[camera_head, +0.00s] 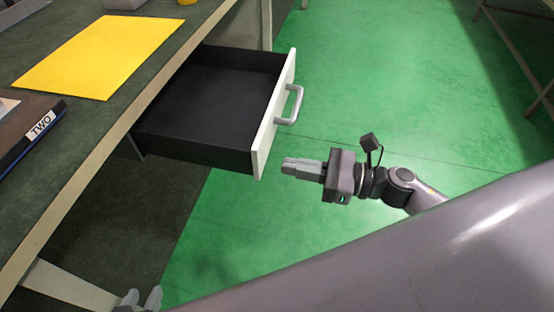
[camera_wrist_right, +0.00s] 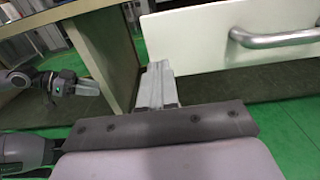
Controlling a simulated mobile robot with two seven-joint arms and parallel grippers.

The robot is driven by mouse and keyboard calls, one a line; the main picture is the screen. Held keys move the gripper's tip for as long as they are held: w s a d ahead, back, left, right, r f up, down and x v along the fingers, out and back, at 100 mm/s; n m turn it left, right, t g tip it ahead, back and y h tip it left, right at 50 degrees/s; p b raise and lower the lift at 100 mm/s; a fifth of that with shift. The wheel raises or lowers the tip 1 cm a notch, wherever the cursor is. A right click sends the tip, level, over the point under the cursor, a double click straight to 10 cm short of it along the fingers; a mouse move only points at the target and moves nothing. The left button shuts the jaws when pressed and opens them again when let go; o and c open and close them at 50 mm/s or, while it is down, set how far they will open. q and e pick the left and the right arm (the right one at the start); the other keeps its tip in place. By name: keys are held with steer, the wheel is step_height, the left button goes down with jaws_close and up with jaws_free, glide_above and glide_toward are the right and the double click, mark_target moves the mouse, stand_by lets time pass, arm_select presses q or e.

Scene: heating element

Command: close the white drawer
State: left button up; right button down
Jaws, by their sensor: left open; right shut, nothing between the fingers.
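The white drawer (camera_head: 266,139) is pulled out from under the workbench. Its dark inside is empty, and its white front carries a grey bar handle (camera_head: 292,105). My right gripper (camera_head: 285,166) is shut and empty, just right of the near end of the drawer front, with a small gap in the head view. In the right wrist view its fingers (camera_wrist_right: 157,72) are by the lower left edge of the drawer front (camera_wrist_right: 200,40), with the handle (camera_wrist_right: 275,38) to the right. My left gripper (camera_head: 141,298) is open at the bottom edge, mostly cut off.
The dark workbench top (camera_head: 75,125) holds a yellow sheet (camera_head: 98,55) and a dark case marked TWO (camera_head: 35,130). A bench leg (camera_head: 70,287) stands at lower left. The green floor (camera_head: 390,80) to the right of the drawer is clear.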

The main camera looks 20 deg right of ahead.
steer(key=shift+x, duration=1.95)
arm_select(q)
steer(key=shift+a+r, duration=0.1)
steer(key=shift+r, duration=0.15)
arm_select(e)
steer(key=shift+a, duration=0.1)
glide_toward(157, 139)
steer(key=b+x, duration=0.1)
steer(key=x, duration=0.2)
steer(key=f+b+x, duration=0.1)
steer(key=x, duration=0.3)
steer(key=w+f+b+x, duration=0.1)
steer(key=b+x, duration=0.1)
steer(key=x, duration=0.1)
steer(key=shift+w+f, duration=0.1)
steer(key=shift+w, duration=0.05)
steer(key=shift+w+a, duration=0.15)
arm_select(q)
steer(key=f, duration=0.1)
steer(key=a+f, duration=0.1)
steer(key=f, duration=0.1)
steer(key=w+f, duration=0.1)
steer(key=shift+a+f, duration=0.15)
steer(key=shift+a, duration=0.05)
arm_select(e)
steer(key=shift+r, duration=0.25)
arm_select(q)
steer(key=shift+a, duration=0.1)
arm_select(e)
steer(key=shift+r, duration=0.1)
